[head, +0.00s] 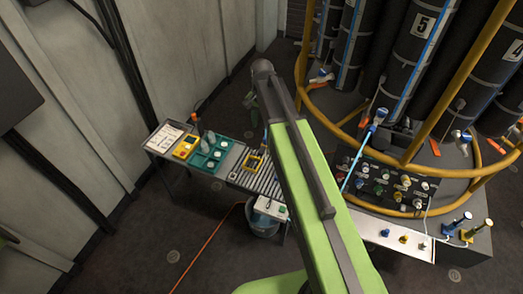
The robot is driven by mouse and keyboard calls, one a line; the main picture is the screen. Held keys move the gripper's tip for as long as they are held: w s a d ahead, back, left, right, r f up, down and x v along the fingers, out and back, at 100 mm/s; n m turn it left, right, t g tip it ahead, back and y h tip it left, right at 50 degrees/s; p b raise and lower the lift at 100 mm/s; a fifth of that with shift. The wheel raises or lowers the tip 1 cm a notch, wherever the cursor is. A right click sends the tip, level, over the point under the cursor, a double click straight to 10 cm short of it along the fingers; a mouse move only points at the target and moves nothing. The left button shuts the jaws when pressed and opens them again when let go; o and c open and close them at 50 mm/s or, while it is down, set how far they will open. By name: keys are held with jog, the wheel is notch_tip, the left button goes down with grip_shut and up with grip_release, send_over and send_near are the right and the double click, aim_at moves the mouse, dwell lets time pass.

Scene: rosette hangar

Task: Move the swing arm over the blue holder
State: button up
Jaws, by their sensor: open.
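A blue holder (458,224) stands on the grey block at the lower right, beside a yellow holder (477,231). A slim light-blue rod (359,158) with a blue and white head (377,118) rises in front of the control panel; it may be the swing arm, but I cannot tell for certain. Its head is up and to the left of the blue holder, well apart from it. My green arm reaches up through the middle of the view.
A control panel (385,187) with several knobs sits above a white ledge (372,228). Yellow rails (455,82) surround numbered black cylinders (415,45). At left, a bench holds a green tray (222,142) and a roller track (235,176). An orange cable (207,247) crosses the open floor.

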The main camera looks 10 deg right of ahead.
aim_at(261, 149)
notch_tip(261, 149, down, 15)
jog(key=b, duration=1.3)
jog(key=shift+r, duration=0.2)
grip_shut()
jog(key=shift+a, duration=0.25)
jog(key=shift+d, duration=0.15)
